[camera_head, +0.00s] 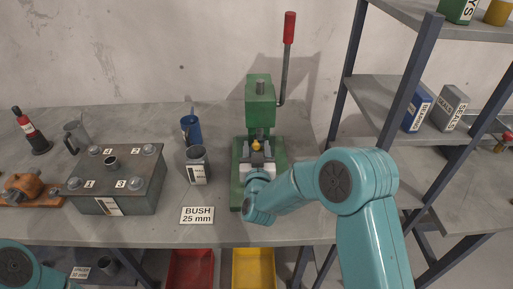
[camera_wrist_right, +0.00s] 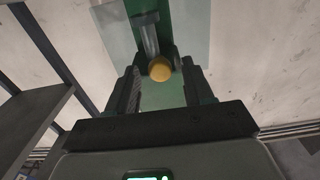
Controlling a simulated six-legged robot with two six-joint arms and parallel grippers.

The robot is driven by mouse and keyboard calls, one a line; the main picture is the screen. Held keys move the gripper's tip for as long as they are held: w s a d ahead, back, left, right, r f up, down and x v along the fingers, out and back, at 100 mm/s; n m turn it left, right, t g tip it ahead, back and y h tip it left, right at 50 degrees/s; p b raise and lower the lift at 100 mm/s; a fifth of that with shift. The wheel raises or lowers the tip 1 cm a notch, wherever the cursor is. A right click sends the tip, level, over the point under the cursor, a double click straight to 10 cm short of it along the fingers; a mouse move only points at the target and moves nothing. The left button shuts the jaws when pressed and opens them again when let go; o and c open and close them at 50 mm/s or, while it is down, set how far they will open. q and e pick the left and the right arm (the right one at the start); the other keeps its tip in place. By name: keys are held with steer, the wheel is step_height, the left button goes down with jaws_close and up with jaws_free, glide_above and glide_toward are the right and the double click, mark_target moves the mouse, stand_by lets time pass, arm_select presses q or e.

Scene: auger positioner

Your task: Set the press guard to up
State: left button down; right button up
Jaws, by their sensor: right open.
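The green press (camera_head: 260,103) stands on the bench with a red-handled lever (camera_head: 289,28) upright at its right. A pale see-through panel, apparently the press guard (camera_wrist_right: 193,30), lies in front of the green column in the wrist view. A round yellow knob (camera_head: 256,147) shows low on the press front; it also shows in the wrist view (camera_wrist_right: 160,69), below the grey ram. My right gripper (camera_head: 257,161) is at the press front, open, with its fingers (camera_wrist_right: 163,88) either side of the knob. I see no contact. My left gripper is out of view.
A grey can (camera_head: 196,166), a blue mug (camera_head: 191,130) and a label reading BUSH 25 mm (camera_head: 197,215) are left of the press. A metal box (camera_head: 117,185) stands further left. A shelf rack (camera_head: 385,95) rises at the right. Red and yellow bins sit below the bench.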

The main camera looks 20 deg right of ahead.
steer(key=shift+w+f, duration=0.1)
steer(key=shift+w, duration=0.05)
steer(key=shift+c, duration=0.9)
jaws_close()
steer(key=shift+r+p, duration=0.85)
steer(key=shift+r, duration=3.75)
